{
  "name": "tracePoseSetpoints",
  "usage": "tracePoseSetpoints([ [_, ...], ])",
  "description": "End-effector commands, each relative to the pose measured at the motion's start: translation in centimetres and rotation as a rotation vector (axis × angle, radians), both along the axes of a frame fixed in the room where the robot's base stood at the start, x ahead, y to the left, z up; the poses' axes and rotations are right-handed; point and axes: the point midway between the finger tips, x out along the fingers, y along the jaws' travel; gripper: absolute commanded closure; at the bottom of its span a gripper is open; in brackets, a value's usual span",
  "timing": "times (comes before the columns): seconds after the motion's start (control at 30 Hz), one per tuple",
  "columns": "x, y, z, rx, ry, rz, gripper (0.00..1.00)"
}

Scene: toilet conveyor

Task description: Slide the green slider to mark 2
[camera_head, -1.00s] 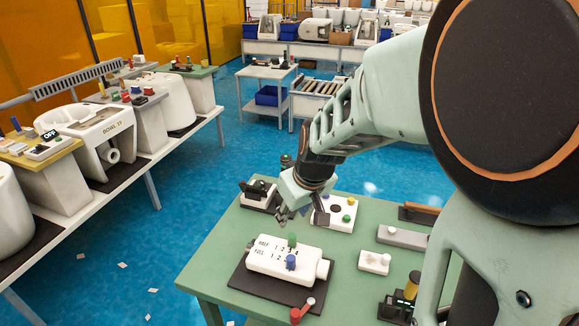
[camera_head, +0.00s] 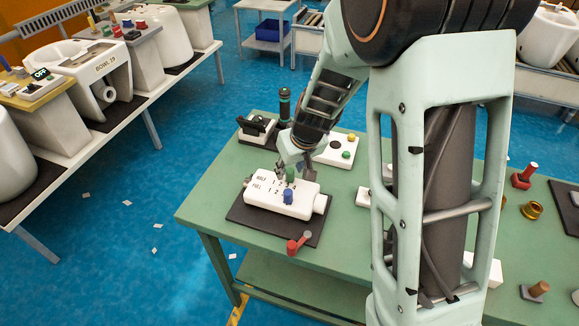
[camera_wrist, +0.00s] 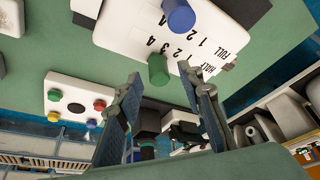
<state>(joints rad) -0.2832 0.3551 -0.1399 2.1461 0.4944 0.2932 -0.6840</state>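The white control box (camera_head: 268,201) lies on a dark mat on the green table and bears HALF and FULL rows of numbers. The green slider (camera_head: 290,173) stands up at its far edge on the HALF side. In the wrist view the green slider (camera_wrist: 158,72) is beside the 3 and 4 marks; I cannot tell which exactly. The blue slider (camera_head: 291,196) is on the FULL side and also shows in the wrist view (camera_wrist: 179,16). My gripper (camera_wrist: 160,76) is open, its fingertips on either side of the green slider with gaps visible. In the head view my gripper (camera_head: 290,163) hangs just above it.
A white block (camera_head: 364,196) lies to the right. The table's left side is clear.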

Motion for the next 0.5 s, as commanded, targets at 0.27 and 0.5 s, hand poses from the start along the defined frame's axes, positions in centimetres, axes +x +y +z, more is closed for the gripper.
tracePoseSetpoints([
  [0.27,0.53,0.21,-1.35,0.0,-0.001,0.0,0.65],
  [0.5,0.54,0.22,-1.35,0.0,-0.001,0.001,0.66],
])
